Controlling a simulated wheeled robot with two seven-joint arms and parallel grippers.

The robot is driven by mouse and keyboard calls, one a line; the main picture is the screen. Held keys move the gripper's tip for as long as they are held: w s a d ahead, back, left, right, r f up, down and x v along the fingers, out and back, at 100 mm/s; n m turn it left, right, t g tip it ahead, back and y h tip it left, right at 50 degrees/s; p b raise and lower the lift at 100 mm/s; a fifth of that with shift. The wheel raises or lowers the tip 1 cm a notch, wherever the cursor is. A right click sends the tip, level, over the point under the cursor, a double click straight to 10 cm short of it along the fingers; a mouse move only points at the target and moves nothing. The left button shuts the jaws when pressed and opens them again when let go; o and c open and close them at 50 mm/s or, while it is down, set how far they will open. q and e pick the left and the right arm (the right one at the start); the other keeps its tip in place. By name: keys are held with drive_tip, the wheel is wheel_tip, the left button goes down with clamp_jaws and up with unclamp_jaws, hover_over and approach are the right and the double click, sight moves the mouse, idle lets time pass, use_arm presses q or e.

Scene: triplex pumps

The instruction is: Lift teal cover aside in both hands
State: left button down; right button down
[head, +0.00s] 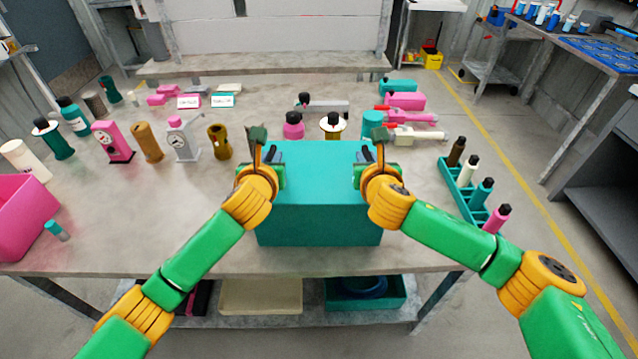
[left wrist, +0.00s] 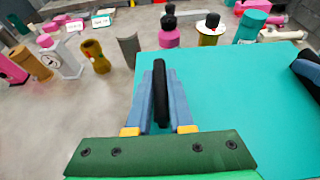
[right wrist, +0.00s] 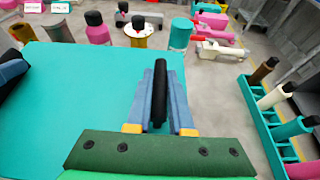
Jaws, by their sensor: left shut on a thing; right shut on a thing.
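The teal cover (head: 320,215) is a large box shape at the front middle of the table, its flat top and front face showing in the head view. My left gripper (head: 262,150) is at its left side, shut on a black handle (left wrist: 160,90). My right gripper (head: 376,150) is at its right side, shut on a matching black handle (right wrist: 159,90). The cover's top fills much of the left wrist view (left wrist: 230,100) and of the right wrist view (right wrist: 75,100). What lies under the cover is hidden. I cannot tell whether its lower edge touches the table.
Pink, brown and grey gauge-like parts (head: 113,142) stand left of the cover, beside a pink bin (head: 22,215). Several pump parts (head: 293,125) stand just behind it. A teal rack (head: 453,193) with bottles is at the right. Bare table (head: 190,200) lies left of the cover.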

idle(0.3)
